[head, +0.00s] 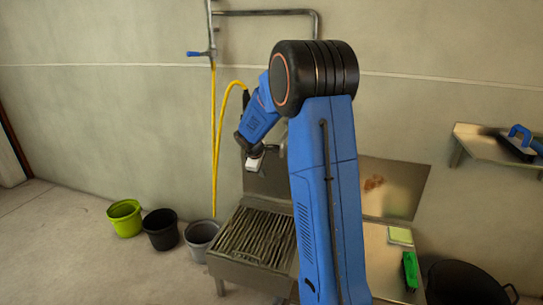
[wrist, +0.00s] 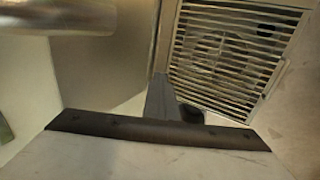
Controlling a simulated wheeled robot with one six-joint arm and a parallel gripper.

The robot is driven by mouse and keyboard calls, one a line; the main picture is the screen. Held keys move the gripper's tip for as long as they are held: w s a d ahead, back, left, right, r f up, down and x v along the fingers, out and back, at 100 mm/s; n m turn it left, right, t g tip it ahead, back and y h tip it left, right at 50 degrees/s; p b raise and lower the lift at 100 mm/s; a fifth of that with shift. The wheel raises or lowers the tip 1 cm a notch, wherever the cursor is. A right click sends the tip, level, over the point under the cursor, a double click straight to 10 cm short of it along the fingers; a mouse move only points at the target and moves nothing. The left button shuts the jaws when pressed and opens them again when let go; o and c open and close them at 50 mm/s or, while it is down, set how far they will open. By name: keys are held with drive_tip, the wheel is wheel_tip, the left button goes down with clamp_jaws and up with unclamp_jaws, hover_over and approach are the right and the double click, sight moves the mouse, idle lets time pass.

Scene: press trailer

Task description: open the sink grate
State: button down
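The sink grate (head: 256,238) is a set of parallel metal bars over the steel sink (head: 238,272). It lies flat and closed in the head view, left of my blue arm. In the wrist view the slatted grate (wrist: 228,52) fills the upper right, with a round shape faintly visible beneath its slats. My gripper (head: 255,163) hangs above the back of the sink, clear of the grate. In the wrist view, parts of my gripper (wrist: 172,104) show at bottom centre, with nothing seen held. Its finger opening is hidden.
A metal pipe (wrist: 68,16) crosses close at the wrist view's upper left. A yellow hose (head: 215,140) hangs behind the gripper. Green (head: 124,217), black (head: 160,229) and grey (head: 201,238) buckets stand left of the sink. A green brush (head: 410,270) lies on the right counter.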

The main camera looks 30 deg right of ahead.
drive_tip(key=w+d+r, duration=0.2)
drive_tip(key=w+d, duration=0.6)
drive_tip(key=d, duration=0.2)
drive_tip(key=shift+d, duration=0.15)
idle(0.8)
drive_tip(key=shift+w+r, duration=0.1)
drive_tip(key=c, duration=1.7)
unclamp_jaws()
drive_tip(key=shift+r, duration=0.15)
